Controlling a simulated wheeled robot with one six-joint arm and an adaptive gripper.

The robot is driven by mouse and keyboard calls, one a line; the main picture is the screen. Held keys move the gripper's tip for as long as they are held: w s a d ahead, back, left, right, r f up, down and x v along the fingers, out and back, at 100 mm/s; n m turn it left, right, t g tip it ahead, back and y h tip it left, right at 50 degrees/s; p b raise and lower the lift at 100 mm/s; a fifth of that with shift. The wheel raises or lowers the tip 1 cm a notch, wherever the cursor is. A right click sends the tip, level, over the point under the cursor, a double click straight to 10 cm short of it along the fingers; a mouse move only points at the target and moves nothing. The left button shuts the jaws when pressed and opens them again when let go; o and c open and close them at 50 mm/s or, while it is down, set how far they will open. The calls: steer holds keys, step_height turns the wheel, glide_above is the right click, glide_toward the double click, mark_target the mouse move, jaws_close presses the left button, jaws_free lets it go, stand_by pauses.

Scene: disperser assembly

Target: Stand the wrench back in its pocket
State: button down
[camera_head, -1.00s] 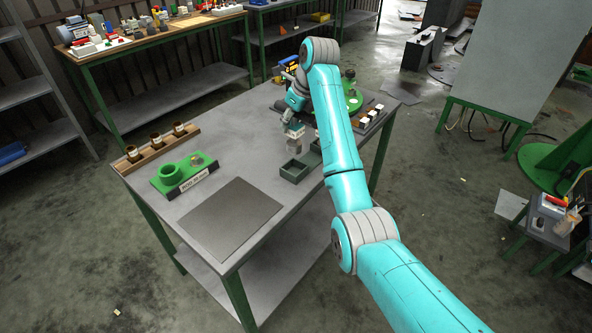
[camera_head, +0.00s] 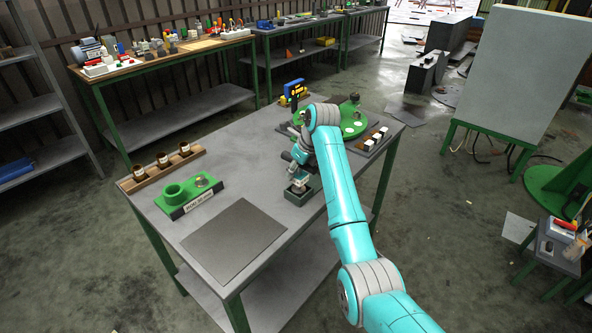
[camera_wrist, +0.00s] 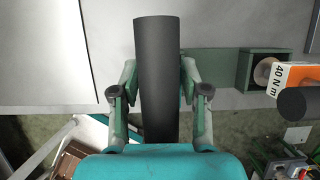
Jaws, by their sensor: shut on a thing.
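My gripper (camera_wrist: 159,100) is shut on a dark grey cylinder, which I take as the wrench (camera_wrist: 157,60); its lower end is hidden. In the head view my gripper (camera_head: 299,172) is low over the dark green open box (camera_head: 314,186), with a pale part (camera_head: 298,187) showing below it. In the wrist view the box (camera_wrist: 284,58) is right of the wrench. An orange and white part marked "40 N m" (camera_wrist: 292,75) overlaps it. I cannot tell whether this part joins the wrench or how deep anything sits in a pocket.
A green fixture (camera_head: 174,197), a flat dark mat (camera_head: 235,240) and a wooden rack (camera_head: 150,176) of several brown-and-white cups occupy the table's left. A green round plate (camera_head: 350,125) and a dark tray (camera_head: 361,148) of small blocks stand behind my arm. The table between is clear.

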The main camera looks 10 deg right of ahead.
steer(key=c, duration=0.6)
jaws_free()
steer(key=shift+f, duration=0.15)
steer(key=v, duration=1.2)
steer(key=shift+w+r, duration=0.1)
steer(key=shift+r, duration=0.15)
